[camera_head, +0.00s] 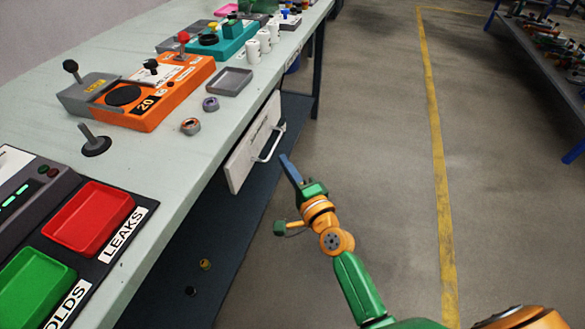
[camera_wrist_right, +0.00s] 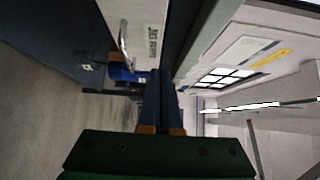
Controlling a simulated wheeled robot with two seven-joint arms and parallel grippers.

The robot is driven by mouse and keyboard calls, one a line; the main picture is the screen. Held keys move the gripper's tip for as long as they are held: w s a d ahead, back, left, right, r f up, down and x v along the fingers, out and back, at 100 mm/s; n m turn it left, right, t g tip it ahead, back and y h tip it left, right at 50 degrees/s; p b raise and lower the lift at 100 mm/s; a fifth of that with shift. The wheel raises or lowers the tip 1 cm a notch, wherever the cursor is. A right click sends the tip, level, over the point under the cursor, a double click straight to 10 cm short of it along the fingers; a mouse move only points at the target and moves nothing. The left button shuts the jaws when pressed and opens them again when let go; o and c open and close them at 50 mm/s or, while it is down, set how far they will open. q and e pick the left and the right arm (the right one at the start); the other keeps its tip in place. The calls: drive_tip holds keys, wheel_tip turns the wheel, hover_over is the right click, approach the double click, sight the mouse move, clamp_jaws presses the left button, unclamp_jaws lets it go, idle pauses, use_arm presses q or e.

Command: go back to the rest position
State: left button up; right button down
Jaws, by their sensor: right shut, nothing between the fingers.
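My right gripper (camera_head: 287,168) is in the middle of the head view, off the front edge of the workbench, close to the white drawer front. Its fingers are shut and hold nothing. In the right wrist view its two fingers (camera_wrist_right: 161,102) lie together, pointing toward the bench edge. The right arm comes in from the bottom right, green and orange. My left gripper does not show in either view.
The workbench (camera_head: 165,165) carries an orange device (camera_head: 150,105), a grey tray (camera_head: 229,81), two small rings, a red tray (camera_head: 88,217) and a green tray (camera_head: 35,287). A drawer (camera_head: 254,145) with a handle sits under its edge. The floor at right is clear; a shelf (camera_head: 530,60) stands beyond.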

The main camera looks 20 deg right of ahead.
drive_tip(key=s+d+f+n+g+h, duration=0.1)
drive_tip(key=s+f+n+g, duration=0.45)
drive_tip(key=f, duration=0.75)
drive_tip(key=s+d+f+n+g, duration=0.1)
drive_tip(key=s+f+n+g, duration=0.15)
drive_tip(key=s+f, duration=0.8)
drive_tip(key=s+d+f+n+g+h, duration=0.1)
drive_tip(key=s+d+f+n+g, duration=0.3)
drive_tip(key=s+f, duration=0.55)
drive_tip(key=s+d+f+n+g+h, duration=0.15)
drive_tip(key=s+f+n+g, duration=0.35)
drive_tip(key=s, duration=0.7)
use_arm(q)
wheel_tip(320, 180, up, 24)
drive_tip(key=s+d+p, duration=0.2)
drive_tip(key=p, duration=2.1)
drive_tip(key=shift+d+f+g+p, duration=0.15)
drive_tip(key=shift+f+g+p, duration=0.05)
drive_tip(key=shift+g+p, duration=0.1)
use_arm(e)
drive_tip(key=s+r, duration=0.1)
drive_tip(key=r, duration=1)
drive_tip(key=s+r+n, duration=0.1)
drive_tip(key=s+r, duration=0.1)
drive_tip(key=r, duration=0.8)
drive_tip(key=shift+s+r, duration=0.25)
drive_tip(key=shift+r, duration=0.1)
